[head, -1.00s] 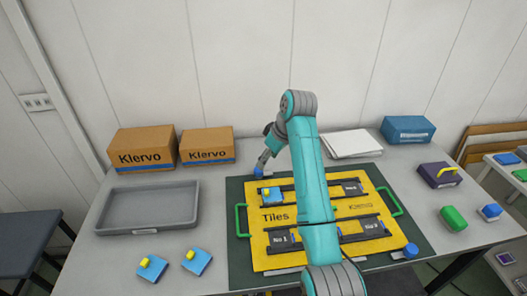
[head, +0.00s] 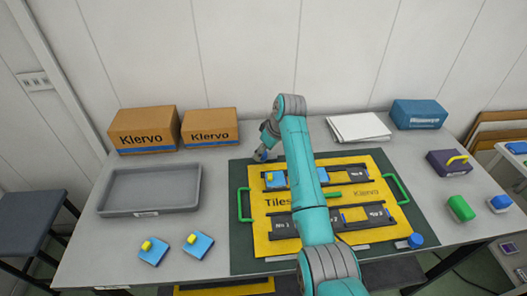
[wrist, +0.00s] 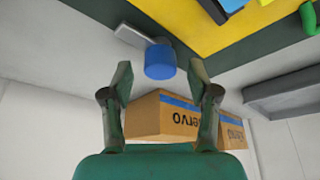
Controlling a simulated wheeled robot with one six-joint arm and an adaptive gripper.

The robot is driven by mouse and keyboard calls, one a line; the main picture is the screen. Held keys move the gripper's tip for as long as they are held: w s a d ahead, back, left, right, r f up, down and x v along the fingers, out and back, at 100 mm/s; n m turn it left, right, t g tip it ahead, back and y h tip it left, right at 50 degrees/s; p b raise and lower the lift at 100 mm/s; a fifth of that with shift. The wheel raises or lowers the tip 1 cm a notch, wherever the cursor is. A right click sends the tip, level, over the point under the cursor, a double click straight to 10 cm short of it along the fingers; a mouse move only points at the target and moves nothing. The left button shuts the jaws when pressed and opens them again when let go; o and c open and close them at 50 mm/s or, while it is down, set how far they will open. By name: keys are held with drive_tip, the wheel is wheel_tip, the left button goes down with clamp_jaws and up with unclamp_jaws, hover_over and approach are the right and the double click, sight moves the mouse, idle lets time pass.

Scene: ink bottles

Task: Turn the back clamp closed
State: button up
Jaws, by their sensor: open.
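The back clamp has a blue round knob (wrist: 160,60) and a grey bar (wrist: 131,36) beside it in the wrist view. In the head view the knob (head: 260,156) is small and partly hidden by my gripper at the mat's back left corner. My gripper (wrist: 160,72) is open, with one finger on either side of the knob and a visible gap at each side. The yellow tile board (head: 262,235) lies on the dark green mat (head: 240,262). Another blue knob (head: 416,240) is at the mat's front right.
Two Klervo boxes (head: 143,131) stand behind a grey tray (head: 150,190) at the left. White sheets (head: 358,127), a blue box (head: 418,114) and a purple block (head: 448,163) are at the right. Two blue blocks with yellow knobs (head: 153,250) lie at the front left.

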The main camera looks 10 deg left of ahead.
drive_tip(key=shift+a+f, duration=0.15)
drive_tip(key=shift+f, duration=0.2)
drive_tip(key=shift+c, duration=0.2)
clamp_jaws()
